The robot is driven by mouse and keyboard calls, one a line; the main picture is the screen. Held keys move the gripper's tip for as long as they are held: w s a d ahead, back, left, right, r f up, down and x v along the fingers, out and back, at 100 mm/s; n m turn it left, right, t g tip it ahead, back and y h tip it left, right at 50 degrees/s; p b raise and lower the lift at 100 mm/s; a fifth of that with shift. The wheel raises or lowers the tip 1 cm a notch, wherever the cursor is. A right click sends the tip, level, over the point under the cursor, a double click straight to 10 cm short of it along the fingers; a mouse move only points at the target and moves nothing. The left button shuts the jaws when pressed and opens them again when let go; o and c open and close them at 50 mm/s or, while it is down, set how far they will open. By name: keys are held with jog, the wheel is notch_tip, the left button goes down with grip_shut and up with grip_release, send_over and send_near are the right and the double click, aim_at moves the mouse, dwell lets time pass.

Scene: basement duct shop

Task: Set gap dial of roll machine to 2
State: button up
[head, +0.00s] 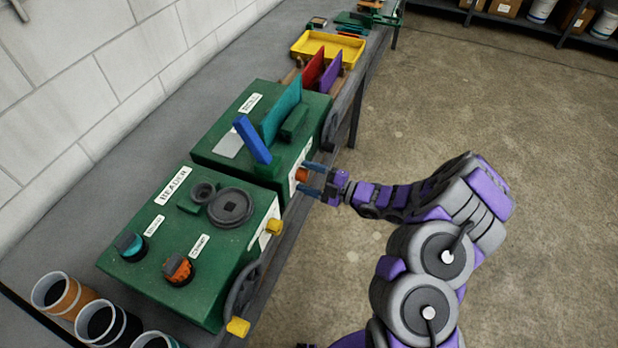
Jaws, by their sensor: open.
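The roll machine (213,160) is a green box labelled ROLL on the bench, with a teal sheet (281,110) standing upright in its top and a blue bar (252,139) tilted up beside it. An orange dial (301,174) sits on a white plate on its front face, facing the aisle. The number the dial points to is too small to read. My gripper (313,178) is open at the dial, with a finger on either side of it. I cannot tell whether the fingers touch it.
The green beader machine (150,235), with knobs and a yellow-handled crank wheel (243,290), stands in front. Several cups (62,292) are at lower left. The floor (480,110) at right is clear.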

jog(key=shift+c, duration=0.3)
jog(key=c, duration=1)
